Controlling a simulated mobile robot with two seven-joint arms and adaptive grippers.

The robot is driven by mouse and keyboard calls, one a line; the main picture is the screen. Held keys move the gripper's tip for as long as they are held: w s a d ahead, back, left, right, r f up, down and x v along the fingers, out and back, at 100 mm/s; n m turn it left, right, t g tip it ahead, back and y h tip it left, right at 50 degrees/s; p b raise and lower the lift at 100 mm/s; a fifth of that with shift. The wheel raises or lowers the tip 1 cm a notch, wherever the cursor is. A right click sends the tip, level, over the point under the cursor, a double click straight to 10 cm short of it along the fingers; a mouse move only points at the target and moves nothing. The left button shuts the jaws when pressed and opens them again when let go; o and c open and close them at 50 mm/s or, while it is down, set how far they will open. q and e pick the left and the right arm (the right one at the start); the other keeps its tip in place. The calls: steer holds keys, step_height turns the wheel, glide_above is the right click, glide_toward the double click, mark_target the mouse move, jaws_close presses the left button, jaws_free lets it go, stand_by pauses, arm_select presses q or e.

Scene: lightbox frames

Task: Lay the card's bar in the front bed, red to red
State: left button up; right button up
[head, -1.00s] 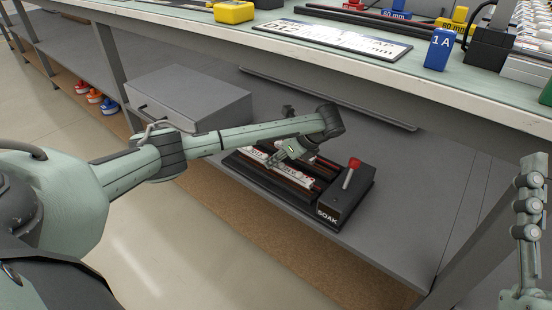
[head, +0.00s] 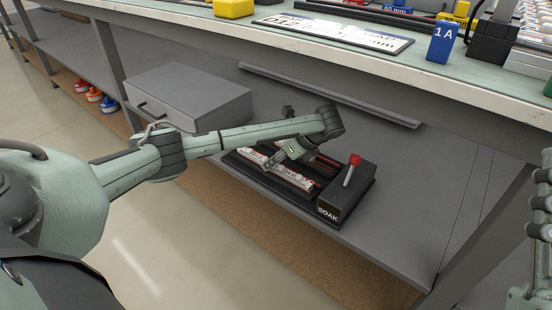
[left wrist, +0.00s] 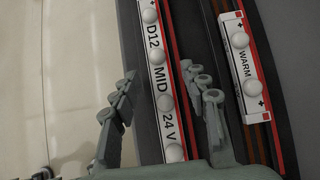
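A white bar (head: 292,178) lies lengthwise in the front bed of the black SOAK rack (head: 328,211). The left wrist view shows the bar (left wrist: 163,104) marked D12, MID, 24 V, with white domes and a red line along its right side. My left gripper (head: 272,158) is over the rack; its fingers (left wrist: 159,75) are spread apart, one on each side of the bar. A second bar marked WARM (left wrist: 246,62) lies in the other bed. The card (head: 335,32) lies on the upper worktop. My right gripper (head: 543,205) is cut off by the right edge.
The rack stands on the grey lower shelf (head: 420,225), with a red-knobbed lever (head: 352,168) at its right end. A grey drawer box (head: 190,97) stands left of it. The worktop edge (head: 420,85) overhangs. A blue 1A block (head: 442,43) stands on top.

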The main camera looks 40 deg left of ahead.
steer(key=shift+r, duration=0.1)
arm_select(q)
steer(key=shift+r, duration=0.25)
steer(key=p+v, duration=0.1)
steer(key=v, duration=0.2)
steer(key=p+v, duration=0.1)
steer(key=v, duration=0.3)
steer(key=shift+a+r+p, duration=0.15)
steer(key=shift+r+p, duration=0.15)
steer(key=shift+r, duration=0.05)
steer(key=shift+d+r, duration=0.25)
steer(key=shift+d, duration=0.05)
arm_select(e)
steer(key=f+g, duration=0.1)
steer(key=w+a+f+g, duration=0.1)
steer(key=f+g, duration=0.1)
steer(key=w+a+f+g, duration=0.1)
steer(key=shift+w+f+g+h, duration=0.2)
steer(key=shift+f+g+h, duration=0.1)
steer(key=shift+f, duration=0.05)
arm_select(q)
steer(key=shift+c, duration=0.5)
